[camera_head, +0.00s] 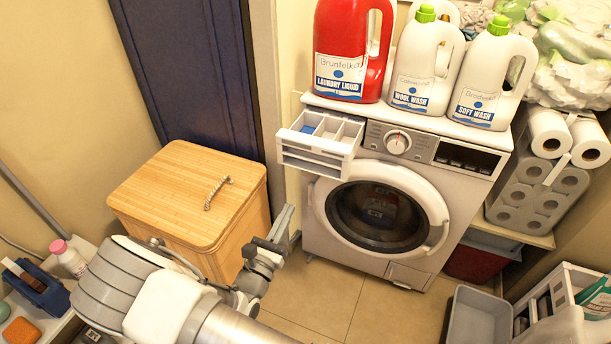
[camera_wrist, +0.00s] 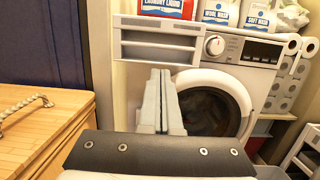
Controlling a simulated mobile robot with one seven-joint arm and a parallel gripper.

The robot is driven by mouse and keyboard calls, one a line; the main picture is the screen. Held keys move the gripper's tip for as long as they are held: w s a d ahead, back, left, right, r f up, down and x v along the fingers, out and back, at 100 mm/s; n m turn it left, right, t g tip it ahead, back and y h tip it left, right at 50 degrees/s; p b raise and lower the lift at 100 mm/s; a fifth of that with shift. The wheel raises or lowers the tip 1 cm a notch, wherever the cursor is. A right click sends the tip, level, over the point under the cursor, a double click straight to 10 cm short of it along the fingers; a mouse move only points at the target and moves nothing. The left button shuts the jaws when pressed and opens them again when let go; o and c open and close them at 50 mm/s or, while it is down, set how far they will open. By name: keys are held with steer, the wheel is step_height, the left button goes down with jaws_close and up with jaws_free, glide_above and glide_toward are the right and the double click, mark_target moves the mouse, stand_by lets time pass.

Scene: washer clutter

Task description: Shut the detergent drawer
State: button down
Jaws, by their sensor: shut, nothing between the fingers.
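The detergent drawer (camera_head: 318,143) is pulled out of the upper left front of the white washing machine (camera_head: 318,215). Its open top shows several white compartments, with a blue piece in the left one. The drawer front also shows in the wrist view (camera_wrist: 157,46), above my gripper. My gripper (camera_head: 288,212) is shut and empty. It is apart from the drawer, lower and to its left in the head view, in front of the washer. In the wrist view my gripper (camera_wrist: 161,78) points toward the washer, its fingertips just below the drawer front.
A wooden box (camera_head: 180,190) with a rope handle stands left of the washer, close to my arm. Several detergent bottles (camera_head: 345,45) stand on the washer. Paper rolls (camera_head: 545,185) are stacked at the right. A grey bin (camera_head: 475,315) is at the lower right. Tiled floor (camera_head: 335,295) is clear in front.

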mark_target(331, 135)
steer(key=b+x, duration=0.3)
steer(key=x, duration=1)
steer(key=shift+w+d+r, duration=0.1)
steer(key=shift+w+d, duration=0.05)
steer(key=shift+w, duration=0.2)
steer(key=shift+w+d, duration=0.15)
steer(key=shift+w, duration=0.1)
steer(key=f+x, duration=0.1)
steer(key=x, duration=0.4)
steer(key=f+x, duration=0.1)
steer(key=x, duration=0.4)
steer(key=f+x, duration=0.1)
steer(key=x, duration=0.4)
steer(key=shift+w+d, duration=0.1)
steer(key=shift+w, duration=0.3)
steer(key=shift+w+d, duration=0.1)
steer(key=shift+w, duration=0.25)
steer(key=shift+w+r, duration=0.2)
steer(key=shift+d+r, duration=0.1)
steer(key=shift+r, duration=0.05)
